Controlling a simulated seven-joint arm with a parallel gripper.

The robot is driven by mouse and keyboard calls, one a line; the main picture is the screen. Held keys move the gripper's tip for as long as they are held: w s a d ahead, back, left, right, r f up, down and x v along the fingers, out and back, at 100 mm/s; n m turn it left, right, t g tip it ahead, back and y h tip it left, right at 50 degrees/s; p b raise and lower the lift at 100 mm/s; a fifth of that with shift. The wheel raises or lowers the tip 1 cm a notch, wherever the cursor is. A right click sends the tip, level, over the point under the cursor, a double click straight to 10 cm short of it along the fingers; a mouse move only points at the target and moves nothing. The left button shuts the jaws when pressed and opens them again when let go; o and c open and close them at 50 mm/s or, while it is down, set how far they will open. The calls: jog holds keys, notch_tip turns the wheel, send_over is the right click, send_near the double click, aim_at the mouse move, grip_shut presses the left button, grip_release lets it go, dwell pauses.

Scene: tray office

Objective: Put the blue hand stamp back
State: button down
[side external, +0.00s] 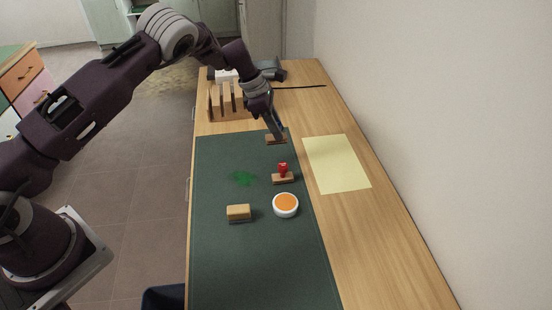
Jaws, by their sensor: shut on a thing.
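My gripper (277,133) is shut at the far end of the dark green mat (225,270). It holds a stamp with a brown wooden base (271,140), which shows just below the fingertips. The fingers hide this stamp's handle, so its blue colour cannot be seen. The base is at the mat's far edge; I cannot tell whether it touches the surface. A second stamp with a red handle (283,168) stands upright on its own wooden base on the mat, nearer the camera.
A yellow sheet (337,164) lies to the right. A slotted wooden rack (228,103) and a dark rod (300,87) are farther back.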

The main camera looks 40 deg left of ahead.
notch_tip(320, 180, down, 8)
jog(key=shift+f, duration=0.15)
jog(key=shift+f, duration=0.1)
jog(key=c, duration=1.1)
grip_release()
jog(key=shift+c, duration=0.2)
jog(key=v, duration=1.2)
